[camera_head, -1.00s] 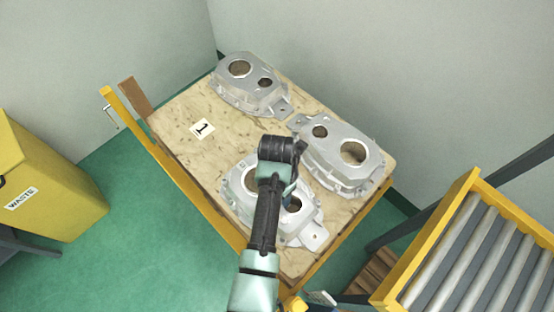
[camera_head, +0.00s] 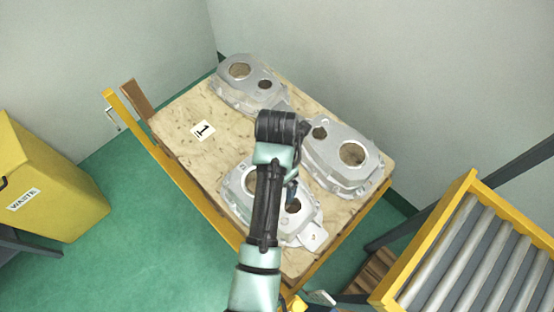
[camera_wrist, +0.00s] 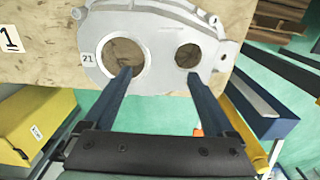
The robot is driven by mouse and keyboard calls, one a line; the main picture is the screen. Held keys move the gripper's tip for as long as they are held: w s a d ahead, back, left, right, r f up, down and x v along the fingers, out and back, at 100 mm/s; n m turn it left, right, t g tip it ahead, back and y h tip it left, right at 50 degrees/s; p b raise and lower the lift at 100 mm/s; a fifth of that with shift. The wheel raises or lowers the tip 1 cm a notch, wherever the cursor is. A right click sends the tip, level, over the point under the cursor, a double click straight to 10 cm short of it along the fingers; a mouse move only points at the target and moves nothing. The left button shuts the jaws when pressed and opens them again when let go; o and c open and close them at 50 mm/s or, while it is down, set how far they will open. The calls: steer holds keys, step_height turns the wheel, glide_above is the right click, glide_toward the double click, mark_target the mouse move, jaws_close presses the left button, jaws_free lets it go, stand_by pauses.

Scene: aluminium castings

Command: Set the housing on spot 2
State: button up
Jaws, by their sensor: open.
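Three silver-grey cast housings lie flat on a wooden-topped table (camera_head: 190,150): a front housing (camera_head: 240,205), a back housing (camera_head: 248,98) and a right housing (camera_head: 335,178). Each has a large and a small round hole. The front one also shows in the wrist view (camera_wrist: 160,50), with a small tag reading 21 on its left rim. My gripper (camera_wrist: 160,76) is open and empty, its two blue fingers spread over that housing. In the head view, my arm partly covers the front housing. A marker reading 1 (camera_head: 202,131) lies on bare wood at the left; I see no marker reading 2.
A yellow WASTE bin (camera_head: 55,185) stands at the left. A yellow-framed roller conveyor (camera_head: 475,250) is at the lower right. A yellow rail (camera_head: 160,157) runs along the table's left edge. Walls close in behind. The wood around marker 1 is clear.

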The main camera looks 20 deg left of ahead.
step_height(320, 180, up, 4)
steer(key=shift+r, duration=0.1)
steer(key=w+d+r+m+t+y, duration=0.1)
steer(key=w+d+r+m+t, duration=0.1)
steer(key=w+r+m+t, duration=0.9)
steer(key=w+d+r+m+t+y, duration=0.15)
steer(key=w+r+m, duration=0.3)
steer(key=r, duration=1.35)
steer(key=s+d+r+m+t+h, duration=0.1)
steer(key=s+d+r+m+t, duration=0.2)
steer(key=r, duration=0.7)
steer(key=d+r+m+t, duration=0.3)
steer(key=r+m+t, duration=0.25)
steer(key=r, duration=0.45)
steer(key=s+d+r+m+t+h, duration=0.1)
steer(key=s+d+r+m+t, duration=0.2)
steer(key=s+r, duration=0.9)
steer(key=r+m+t, duration=0.1)
steer(key=m+t, duration=0.2)
steer(key=m, duration=0.2)
steer(key=shift+s+r, duration=0.25)
steer(key=shift+r, duration=0.15)
